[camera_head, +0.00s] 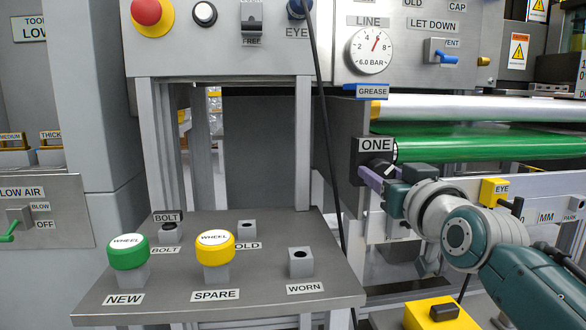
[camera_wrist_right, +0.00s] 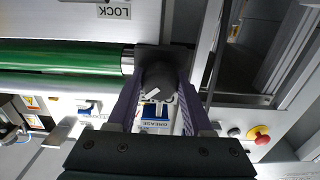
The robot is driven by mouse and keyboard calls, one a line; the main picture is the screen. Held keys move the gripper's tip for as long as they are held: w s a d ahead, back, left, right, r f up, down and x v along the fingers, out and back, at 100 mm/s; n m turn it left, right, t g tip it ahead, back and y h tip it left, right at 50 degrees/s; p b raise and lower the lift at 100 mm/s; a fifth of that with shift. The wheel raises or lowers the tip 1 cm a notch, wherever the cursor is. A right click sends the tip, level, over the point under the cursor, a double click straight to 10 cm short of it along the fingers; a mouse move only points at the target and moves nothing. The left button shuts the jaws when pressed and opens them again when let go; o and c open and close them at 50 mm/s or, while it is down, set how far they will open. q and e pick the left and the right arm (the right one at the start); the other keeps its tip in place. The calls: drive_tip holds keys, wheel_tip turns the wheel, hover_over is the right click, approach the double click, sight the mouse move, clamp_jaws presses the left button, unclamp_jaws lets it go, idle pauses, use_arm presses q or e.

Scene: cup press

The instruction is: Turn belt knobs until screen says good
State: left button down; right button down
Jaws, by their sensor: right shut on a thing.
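A dark block labelled ONE (camera_head: 376,145) sits at the left end of the green roller (camera_head: 480,147). My right gripper (camera_head: 372,177) reaches it from the right with its purple fingers at the block's front. In the right wrist view, the fingers of my right gripper (camera_wrist_right: 160,98) are shut on a dark round knob (camera_wrist_right: 160,78), one on each side. A white mark shows on the knob's face. In the head view the gripper mostly hides the knob. No screen is readable in either view. My left gripper is not in view.
A grey shelf (camera_head: 268,290) at the left holds a green wheel (camera_head: 128,252) and a yellow wheel (camera_head: 215,249) on posts. A black cable (camera_head: 323,110) hangs beside the shelf. A pressure dial (camera_head: 371,50) is above.

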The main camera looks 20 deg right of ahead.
drive_tip(key=shift+c, duration=1.5)
unclamp_jaws()
drive_tip(key=shift+s, duration=0.1)
drive_tip(key=shift+s+a+r+p, duration=0.1)
drive_tip(key=shift+s+p, duration=0.2)
drive_tip(key=shift+s, duration=0.05)
drive_tip(key=p+v, duration=0.3)
drive_tip(key=v, duration=0.6)
